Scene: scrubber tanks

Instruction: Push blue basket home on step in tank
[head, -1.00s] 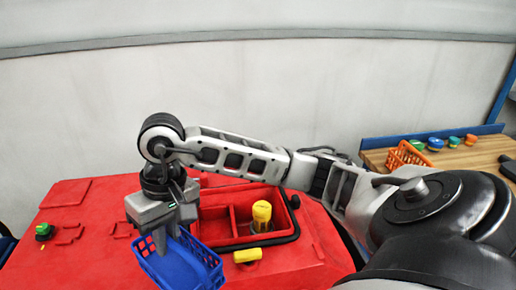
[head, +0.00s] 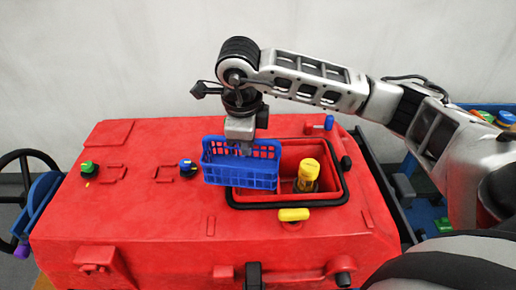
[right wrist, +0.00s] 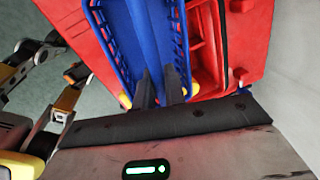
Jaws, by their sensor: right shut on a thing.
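The blue basket (head: 213,172) hangs from my right gripper (head: 246,150), whose fingers are shut on its middle part. The basket looks nearly level in the head view. It overlaps the left part of the opening in the red tank (head: 140,225) and reaches past the black rim (head: 290,204) on the left. It hides that end of the opening and the step there; its exact height is unclear. In the right wrist view the two dark fingertips (right wrist: 160,87) grip the basket (right wrist: 108,45), beside the red compartment.
A yellow-capped part (head: 308,172) stands in the opening, right of the basket. A yellow piece (head: 293,214) sits at the front rim. Green (head: 89,168) and blue (head: 187,167) knobs are on the red top at left. A steering wheel (head: 22,170) is far left.

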